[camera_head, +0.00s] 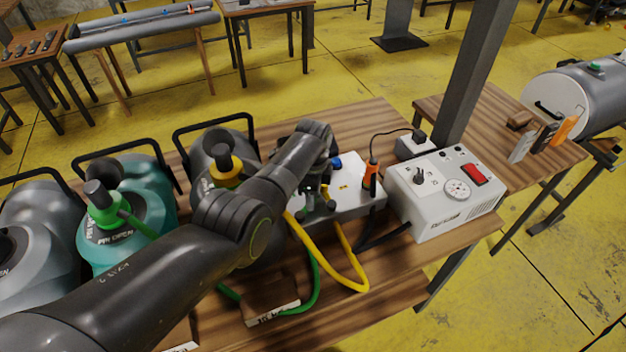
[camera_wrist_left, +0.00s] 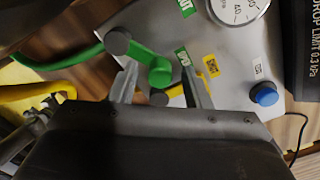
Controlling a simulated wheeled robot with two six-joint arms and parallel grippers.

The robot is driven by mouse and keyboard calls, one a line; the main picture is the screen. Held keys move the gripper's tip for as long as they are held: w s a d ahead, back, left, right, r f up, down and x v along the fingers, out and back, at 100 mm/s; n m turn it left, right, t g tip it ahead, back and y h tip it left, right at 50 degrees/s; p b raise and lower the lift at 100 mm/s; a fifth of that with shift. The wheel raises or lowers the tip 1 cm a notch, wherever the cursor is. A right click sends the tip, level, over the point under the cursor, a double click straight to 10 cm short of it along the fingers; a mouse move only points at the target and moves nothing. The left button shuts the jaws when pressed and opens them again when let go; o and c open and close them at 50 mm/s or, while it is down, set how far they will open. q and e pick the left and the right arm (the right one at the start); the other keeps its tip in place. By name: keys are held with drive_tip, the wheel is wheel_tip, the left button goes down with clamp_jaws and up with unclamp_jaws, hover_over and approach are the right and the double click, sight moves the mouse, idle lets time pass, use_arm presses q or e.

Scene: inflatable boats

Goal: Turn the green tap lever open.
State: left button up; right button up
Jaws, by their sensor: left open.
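The green tap lever (camera_wrist_left: 148,62) shows in the left wrist view on a light grey panel (camera_wrist_left: 225,90). It has a rounded green end and a dark grey knob beside it. My left gripper (camera_wrist_left: 158,88) is open, with one finger on each side of the lever's rounded end. I cannot tell whether either finger touches it. In the head view my left gripper (camera_head: 318,200) is over the panel (camera_head: 356,193), and my arm hides much of the tap. My right gripper is not in view.
A blue button (camera_wrist_left: 264,93) is right of the fingers. Green (camera_head: 314,285) and yellow (camera_head: 345,280) hoses loop in front of the panel. A white pump box (camera_head: 440,205) stands to the right, with a post (camera_head: 475,75) behind. Teal (camera_head: 150,190) and grey bottles stand left.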

use_arm(q)
drive_tip(key=shift+r, duration=0.5)
wheel_tip(320, 180, up, 5)
drive_tip(key=shift+r+p, duration=0.15)
drive_tip(key=shift+p, duration=0.7)
wheel_tip(320, 180, up, 11)
drive_tip(key=b, duration=0.1)
drive_tip(key=shift+b, duration=0.4)
drive_tip(key=shift+r, duration=0.1)
